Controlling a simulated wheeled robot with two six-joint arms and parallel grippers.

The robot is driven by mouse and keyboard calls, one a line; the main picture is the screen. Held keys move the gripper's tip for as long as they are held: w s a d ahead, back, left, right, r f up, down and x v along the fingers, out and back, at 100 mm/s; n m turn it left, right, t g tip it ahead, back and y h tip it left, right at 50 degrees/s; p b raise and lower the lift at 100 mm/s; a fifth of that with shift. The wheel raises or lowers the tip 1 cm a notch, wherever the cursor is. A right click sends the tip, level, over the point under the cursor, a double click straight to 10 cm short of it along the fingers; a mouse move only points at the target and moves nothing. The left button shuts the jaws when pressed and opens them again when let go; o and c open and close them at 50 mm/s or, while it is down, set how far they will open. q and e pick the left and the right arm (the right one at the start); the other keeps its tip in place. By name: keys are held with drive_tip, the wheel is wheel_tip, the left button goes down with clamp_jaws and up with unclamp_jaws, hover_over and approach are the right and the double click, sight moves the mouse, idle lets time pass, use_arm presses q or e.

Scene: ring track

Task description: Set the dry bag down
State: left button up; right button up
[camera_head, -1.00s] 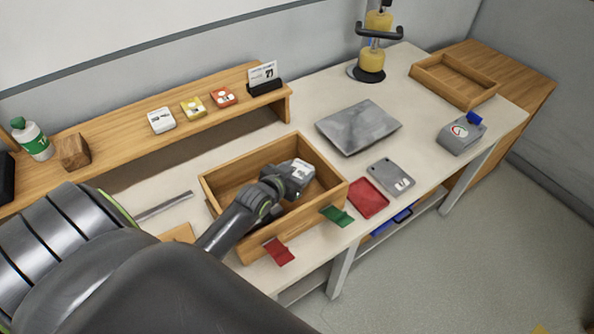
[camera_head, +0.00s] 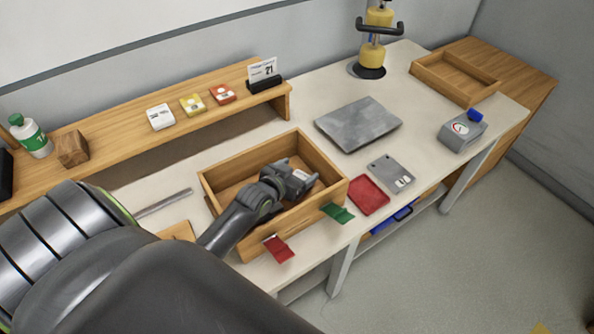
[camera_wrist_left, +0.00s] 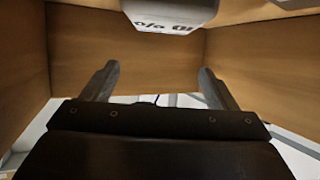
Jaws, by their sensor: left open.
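A small white bag with dark print, which I take to be the dry bag (camera_wrist_left: 170,13), is at the top edge of the left wrist view, inside the wooden box. In the head view only a small pale part of it (camera_head: 301,175) shows between the fingers. My left gripper (camera_head: 303,172) is open and reaches down into the wooden box (camera_head: 225,181). In the wrist view its two fingers (camera_wrist_left: 157,80) stand apart with the bag beyond their tips. Whether the bag rests flat on the box floor is hidden. My right gripper is not in view.
The box walls stand close around my left gripper. Green (camera_head: 338,213) and red (camera_head: 279,249) tabs are at its front. A red tray (camera_head: 368,195), grey plate (camera_head: 391,173) and grey slab (camera_head: 357,124) lie to the right. A shelf (camera_head: 130,134) runs behind.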

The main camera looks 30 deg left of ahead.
use_arm(q)
drive_tip(key=shift+r+p, duration=0.4)
drive_tip(key=shift+r, duration=0.25)
drive_tip(key=shift+s, duration=0.3)
drive_tip(key=b+v, duration=0.1)
drive_tip(key=v, duration=0.6)
drive_tip(key=shift+w+r, duration=0.1)
